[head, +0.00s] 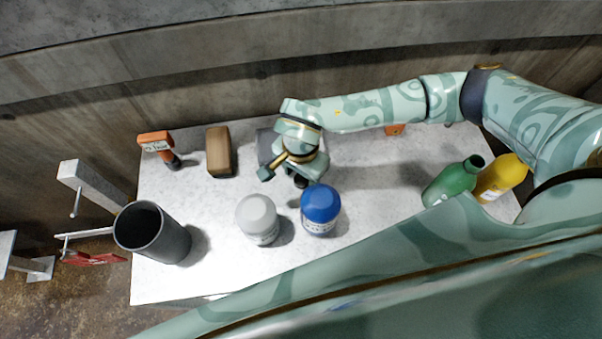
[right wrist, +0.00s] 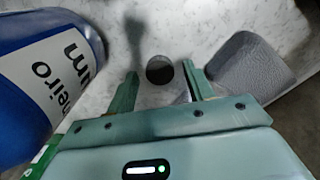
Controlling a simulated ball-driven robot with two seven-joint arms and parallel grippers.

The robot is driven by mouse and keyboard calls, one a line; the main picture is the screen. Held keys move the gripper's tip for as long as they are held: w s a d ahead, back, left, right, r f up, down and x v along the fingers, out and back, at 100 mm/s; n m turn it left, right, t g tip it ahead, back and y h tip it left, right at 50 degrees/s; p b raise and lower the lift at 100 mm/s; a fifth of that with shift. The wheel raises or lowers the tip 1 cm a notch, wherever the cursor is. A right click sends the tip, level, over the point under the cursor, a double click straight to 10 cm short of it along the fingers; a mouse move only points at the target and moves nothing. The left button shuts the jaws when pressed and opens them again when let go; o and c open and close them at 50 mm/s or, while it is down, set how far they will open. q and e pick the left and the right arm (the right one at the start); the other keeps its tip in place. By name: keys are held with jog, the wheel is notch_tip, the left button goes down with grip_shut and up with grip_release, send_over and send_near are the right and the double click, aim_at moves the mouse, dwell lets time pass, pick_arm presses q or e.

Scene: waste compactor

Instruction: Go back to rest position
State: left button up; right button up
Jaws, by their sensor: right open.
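My right arm reaches from the right across the table (head: 375,230) in the head view. Its gripper (head: 283,178) is low over the middle of the table, behind the blue can (head: 320,209). In the right wrist view the right gripper (right wrist: 160,85) is open, with its two green fingers apart and nothing held between them. A dark round spot shows on the table surface between the fingers; I cannot tell what it is. The blue can is close on the left in the right wrist view (right wrist: 45,85). My left gripper is not in view.
A grey can (head: 257,220), a dark cup (head: 152,233), an orange tool (head: 158,147) and a wooden block (head: 218,151) stand left. A grey block (right wrist: 248,68) is beside the right gripper. A green bottle (head: 452,182) and a yellow bottle (head: 500,178) stand right. A concrete wall runs behind.

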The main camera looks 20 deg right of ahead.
notch_tip(320, 180, up, 11)
jog(key=p, duration=0.2)
jog(key=shift+r, duration=0.15)
jog(key=shift+p, duration=0.3)
